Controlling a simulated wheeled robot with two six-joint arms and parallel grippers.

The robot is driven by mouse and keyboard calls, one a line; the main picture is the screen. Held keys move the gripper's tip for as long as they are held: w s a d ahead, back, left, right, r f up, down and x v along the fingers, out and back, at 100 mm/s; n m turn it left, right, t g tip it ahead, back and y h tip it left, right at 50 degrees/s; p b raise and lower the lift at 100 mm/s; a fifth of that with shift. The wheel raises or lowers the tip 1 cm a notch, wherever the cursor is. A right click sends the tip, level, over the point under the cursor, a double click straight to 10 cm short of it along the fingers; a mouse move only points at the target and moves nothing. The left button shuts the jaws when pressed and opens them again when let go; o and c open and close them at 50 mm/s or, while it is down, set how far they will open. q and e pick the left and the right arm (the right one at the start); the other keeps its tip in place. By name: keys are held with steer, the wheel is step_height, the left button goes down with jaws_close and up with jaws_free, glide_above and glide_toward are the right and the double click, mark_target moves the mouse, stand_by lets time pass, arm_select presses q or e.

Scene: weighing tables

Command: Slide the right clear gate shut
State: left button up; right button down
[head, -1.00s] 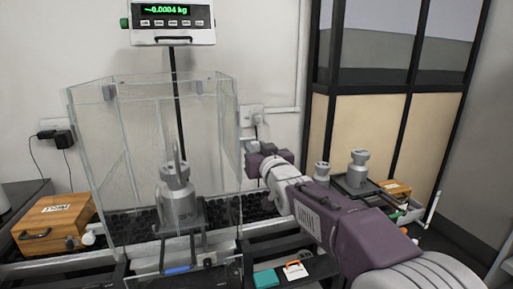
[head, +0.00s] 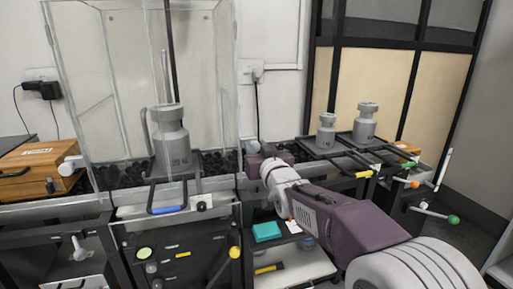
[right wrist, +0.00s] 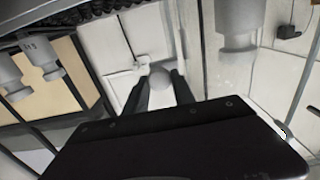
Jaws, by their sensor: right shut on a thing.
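The clear enclosure (head: 92,100) stands at the left of the head view, with a large grey weight (head: 171,142) inside. The right clear gate (head: 226,80) is at its right side; it is see-through, so how far it stands open is hard to tell. My right gripper (head: 252,160) is beside the enclosure's right edge. In the right wrist view my right gripper (right wrist: 158,92) is shut on a pale round knob (right wrist: 158,78), which the gripper hides in the head view. My left gripper is out of view.
Grey weights (head: 366,122) stand on a rack at the right. A wooden box (head: 30,172) lies left of the enclosure. A teal box (head: 266,231) sits on a lower shelf under my right arm. A wall socket (head: 250,71) is behind the gripper.

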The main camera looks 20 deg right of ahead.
steer(key=shift+f, duration=0.4)
steer(key=c, duration=1.1)
jaws_free()
steer(key=shift+r, duration=0.1)
steer(key=shift+s, duration=0.15)
steer(key=shift+s+r, duration=0.15)
steer(key=shift+s, duration=0.2)
steer(key=s+p, duration=0.2)
steer(key=s, duration=0.6)
steer(key=shift+s+d, duration=0.1)
steer(key=shift+d, duration=0.05)
